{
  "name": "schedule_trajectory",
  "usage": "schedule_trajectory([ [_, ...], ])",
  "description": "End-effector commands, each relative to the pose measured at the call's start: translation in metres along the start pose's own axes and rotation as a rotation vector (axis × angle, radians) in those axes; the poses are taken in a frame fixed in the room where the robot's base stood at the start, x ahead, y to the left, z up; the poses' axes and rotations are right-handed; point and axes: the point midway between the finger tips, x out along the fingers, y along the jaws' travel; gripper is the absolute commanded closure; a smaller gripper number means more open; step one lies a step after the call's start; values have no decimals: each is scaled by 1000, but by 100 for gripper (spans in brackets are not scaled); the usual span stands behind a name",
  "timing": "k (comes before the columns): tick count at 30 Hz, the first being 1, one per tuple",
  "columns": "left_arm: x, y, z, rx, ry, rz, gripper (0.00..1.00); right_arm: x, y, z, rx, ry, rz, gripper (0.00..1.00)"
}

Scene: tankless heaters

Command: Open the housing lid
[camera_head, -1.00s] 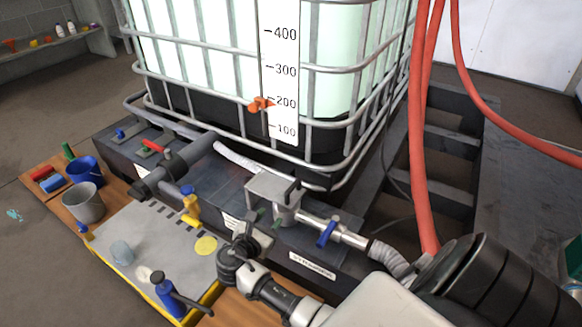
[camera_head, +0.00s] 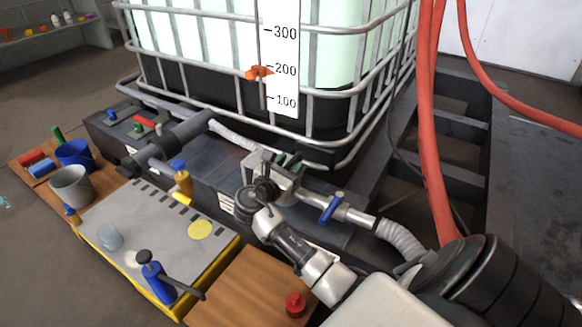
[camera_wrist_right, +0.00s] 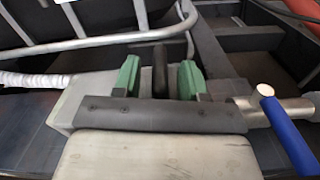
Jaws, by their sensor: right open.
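The grey housing (camera_head: 256,160) stands on the dark skid in front of the caged tank. Its lid looks flat and closed, but my right arm partly covers it. My right gripper (camera_head: 287,162) is open above the housing, its two green fingertips apart. In the right wrist view the fingertips (camera_wrist_right: 160,78) stand on either side of a dark upright piece, with a gap on each side. I cannot tell what that piece belongs to, or whether anything touches. The pale housing (camera_wrist_right: 88,95) spreads behind and beside them. My left gripper is not in view.
A blue-handled valve (camera_head: 331,209) sits on the pipe right of the housing. Red hoses (camera_head: 432,130) hang at the right. A yellow-edged tray (camera_head: 150,222) holds a blue bottle (camera_head: 157,281). A red knob-like object (camera_head: 295,304) lies on the wooden board. Grey (camera_head: 71,184) and blue (camera_head: 75,155) buckets stand left.

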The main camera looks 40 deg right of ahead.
Motion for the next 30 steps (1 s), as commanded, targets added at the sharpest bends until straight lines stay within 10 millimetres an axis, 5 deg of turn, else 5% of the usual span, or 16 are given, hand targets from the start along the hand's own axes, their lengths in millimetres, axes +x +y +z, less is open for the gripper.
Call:
schedule_trajectory([
  [12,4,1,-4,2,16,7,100,10,0,1,1,0,-1,58],
  [21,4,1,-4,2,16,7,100,10,0,1,2,1,1,100],
  [30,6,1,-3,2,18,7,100,12,1,3,-1,1,2,100],
])
